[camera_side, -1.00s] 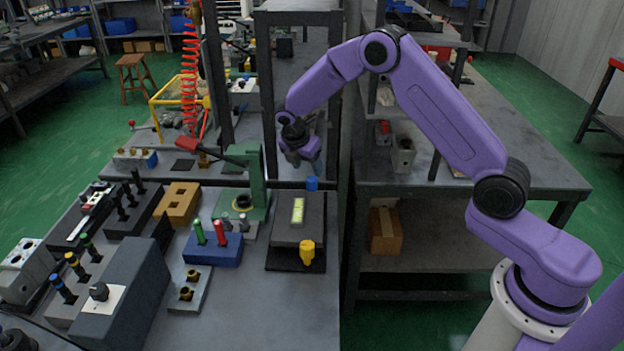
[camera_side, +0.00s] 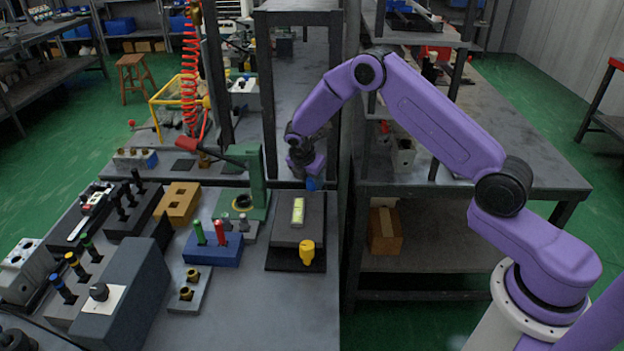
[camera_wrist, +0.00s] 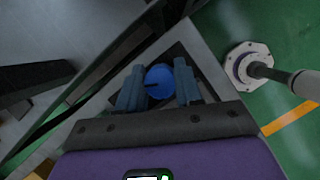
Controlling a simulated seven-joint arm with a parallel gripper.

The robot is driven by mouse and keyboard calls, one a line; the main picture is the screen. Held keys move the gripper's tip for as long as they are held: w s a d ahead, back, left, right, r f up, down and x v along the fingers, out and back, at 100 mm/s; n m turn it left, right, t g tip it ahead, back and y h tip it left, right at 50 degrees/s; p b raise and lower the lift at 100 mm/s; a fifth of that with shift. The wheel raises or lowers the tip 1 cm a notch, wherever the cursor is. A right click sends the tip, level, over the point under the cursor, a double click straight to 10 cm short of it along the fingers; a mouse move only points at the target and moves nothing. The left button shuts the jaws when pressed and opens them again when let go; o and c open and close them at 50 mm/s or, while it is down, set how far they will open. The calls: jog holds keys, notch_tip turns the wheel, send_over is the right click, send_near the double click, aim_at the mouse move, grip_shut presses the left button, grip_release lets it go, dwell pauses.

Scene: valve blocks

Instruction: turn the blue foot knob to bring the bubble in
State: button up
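The blue foot knob (camera_side: 311,184) stands at the far end of a dark grey block (camera_side: 285,236) in the side view. A yellow-green vial (camera_side: 298,211) lies on top of the block; its bubble is too small to make out. A yellow knob (camera_side: 307,251) is at the near end. My gripper (camera_side: 308,178) is down over the blue knob, pointing downward. In the wrist view the blue knob (camera_wrist: 159,79) lies between the two spread fingers (camera_wrist: 158,92), one on each side. I cannot tell if they touch it.
A green press-like fixture (camera_side: 256,180) stands left of the block. A blue holder (camera_side: 212,249) with green and red pegs is further left. The bench's right edge and a dark upright post (camera_side: 350,150) are close on the right.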

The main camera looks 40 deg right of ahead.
jog(key=shift+c, duration=0.3)
jog(key=m+g, duration=0.1)
jog(key=m, duration=0.3)
jog(key=shift+g, duration=0.3)
jog(key=o, duration=1)
jog(key=shift+o, duration=0.2)
jog(key=shift+a, duration=0.1)
jog(key=v, duration=0.8)
jog(key=shift+r, duration=0.1)
